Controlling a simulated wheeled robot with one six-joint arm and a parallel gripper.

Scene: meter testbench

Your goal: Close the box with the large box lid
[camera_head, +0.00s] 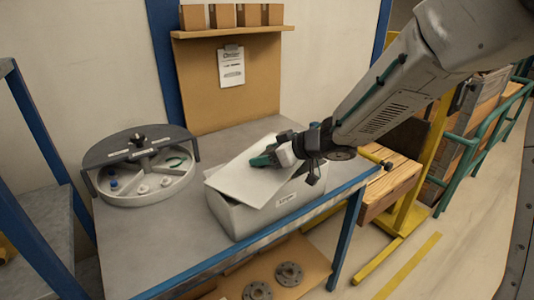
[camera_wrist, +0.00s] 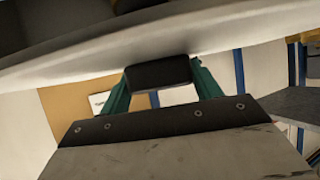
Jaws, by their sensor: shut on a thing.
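The large box lid (camera_head: 246,183) is a flat, pale grey plate. It lies tilted over the top of the grey box (camera_head: 248,222), its near left part low by the rim and its far right part higher. The box stands on the workbench, with a small label on its front. My gripper (camera_head: 266,158), with green fingers, is shut on the lid near its upper right part. In the wrist view, the fingers (camera_wrist: 158,78) meet at a dark block below a broad pale surface. I cannot tell whether the lid's edges touch the rim. The box's inside is mostly hidden.
A round grey container (camera_head: 145,190) with a dark half cover and small parts stands left on the workbench (camera_head: 190,232). Several cardboard boxes (camera_head: 222,16) sit on a wall shelf. Flanged discs (camera_head: 289,273) lie on the lower shelf. Bench space is free between container and box.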

